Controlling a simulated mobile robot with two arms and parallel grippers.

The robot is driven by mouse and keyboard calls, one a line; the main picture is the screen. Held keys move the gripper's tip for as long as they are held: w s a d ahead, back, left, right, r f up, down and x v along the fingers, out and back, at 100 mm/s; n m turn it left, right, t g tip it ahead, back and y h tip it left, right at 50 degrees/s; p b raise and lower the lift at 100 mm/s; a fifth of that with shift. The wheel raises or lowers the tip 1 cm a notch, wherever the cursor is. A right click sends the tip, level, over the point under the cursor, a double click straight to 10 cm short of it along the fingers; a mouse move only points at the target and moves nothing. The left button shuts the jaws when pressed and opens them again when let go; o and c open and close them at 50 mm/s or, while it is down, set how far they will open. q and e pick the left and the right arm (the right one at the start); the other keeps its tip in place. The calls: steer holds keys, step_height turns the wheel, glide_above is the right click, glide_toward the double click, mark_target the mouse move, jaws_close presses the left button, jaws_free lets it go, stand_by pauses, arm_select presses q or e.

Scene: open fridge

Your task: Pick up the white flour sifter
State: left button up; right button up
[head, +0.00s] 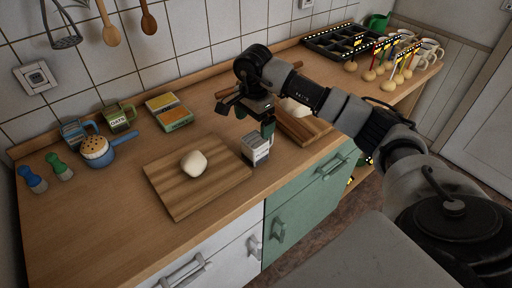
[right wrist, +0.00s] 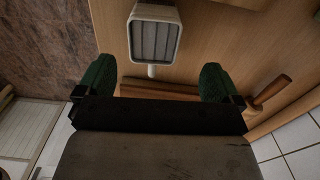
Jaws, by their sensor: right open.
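The white flour sifter (head: 255,150) stands on the wooden counter near its front edge, just right of a cutting board with dough. In the right wrist view the sifter (right wrist: 155,38) shows as a white, rounded square frame with a grey slatted face. My right gripper (head: 250,117) is above and slightly behind the sifter in the head view. In the right wrist view its two green fingertips (right wrist: 157,82) are wide apart and empty, with the sifter beyond them, between their lines. I see no contact. My left gripper is in neither view.
A cutting board (head: 176,203) with dough (head: 194,164) lies left of the sifter. A second board (head: 306,134) lies close on the right, partly behind my arm. A blue pot (head: 97,150), mugs and boxes stand at the back left.

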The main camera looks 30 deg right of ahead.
mark_target(256, 139)
step_height(256, 139, down, 4)
steer(key=shift+f+p, duration=0.25)
steer(key=shift+p, duration=0.2)
steer(key=f+p, duration=0.1)
steer(key=f, duration=0.1)
steer(key=s+f+p, duration=0.1)
steer(key=f, duration=0.1)
steer(key=shift+w+f, duration=0.1)
steer(key=shift+f, duration=0.5)
steer(key=c, duration=1.1)
